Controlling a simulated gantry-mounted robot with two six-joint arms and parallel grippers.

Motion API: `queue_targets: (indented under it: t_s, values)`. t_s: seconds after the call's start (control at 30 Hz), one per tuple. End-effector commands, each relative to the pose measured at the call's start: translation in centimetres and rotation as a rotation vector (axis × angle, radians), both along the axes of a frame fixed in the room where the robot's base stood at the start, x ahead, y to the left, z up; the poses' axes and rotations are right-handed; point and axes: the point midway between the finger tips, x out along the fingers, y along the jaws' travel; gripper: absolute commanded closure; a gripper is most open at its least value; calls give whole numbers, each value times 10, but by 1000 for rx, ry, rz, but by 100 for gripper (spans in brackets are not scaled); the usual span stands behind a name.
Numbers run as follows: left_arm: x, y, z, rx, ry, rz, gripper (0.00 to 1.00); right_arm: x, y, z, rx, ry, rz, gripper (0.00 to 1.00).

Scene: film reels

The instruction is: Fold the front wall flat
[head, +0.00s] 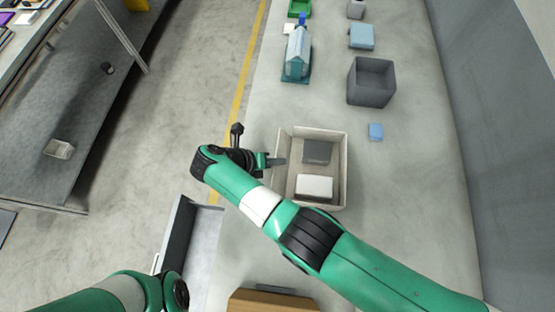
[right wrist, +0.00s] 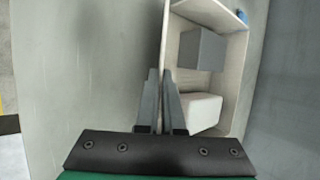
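A beige open box (head: 346,172) stands on the grey counter, its walls upright where I can see them. It holds a dark grey block (head: 317,152) and a white block (head: 314,187). My right gripper (head: 276,162) is at the box's left wall in the head view. In the right wrist view its two fingers (right wrist: 162,76) lie close on either side of that wall's top edge (right wrist: 165,35). Whether they press on it is unclear. Both blocks also show there, the grey (right wrist: 203,48) behind the white (right wrist: 201,110). My left gripper is out of view.
A small blue block (head: 376,131) and a dark grey open bin (head: 371,88) stand beyond the box. A teal house-shaped object (head: 297,55), a light blue box (head: 361,37) and a green tray (head: 299,8) are farther back. A brown item (head: 272,302) lies at the near edge.

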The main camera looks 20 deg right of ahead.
Motion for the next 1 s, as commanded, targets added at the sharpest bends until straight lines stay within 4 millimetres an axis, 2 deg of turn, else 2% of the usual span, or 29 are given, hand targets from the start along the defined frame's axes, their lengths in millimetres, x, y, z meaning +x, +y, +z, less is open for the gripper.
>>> queue_targets:
  t_s: [0.27, 0.47, 0.8, 1.0]
  values:
    - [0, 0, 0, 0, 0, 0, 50, 0, 0, 0, 0, 2, 0, 100]
    - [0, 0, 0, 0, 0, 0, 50, 0, 0, 0, 0, 1, -1, 65]
    - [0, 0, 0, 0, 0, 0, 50, 0, 2, 2, 1, 0, 0, 65]
    - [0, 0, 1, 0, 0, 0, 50, 0, 23, 26, 2, -3, 3, 65]
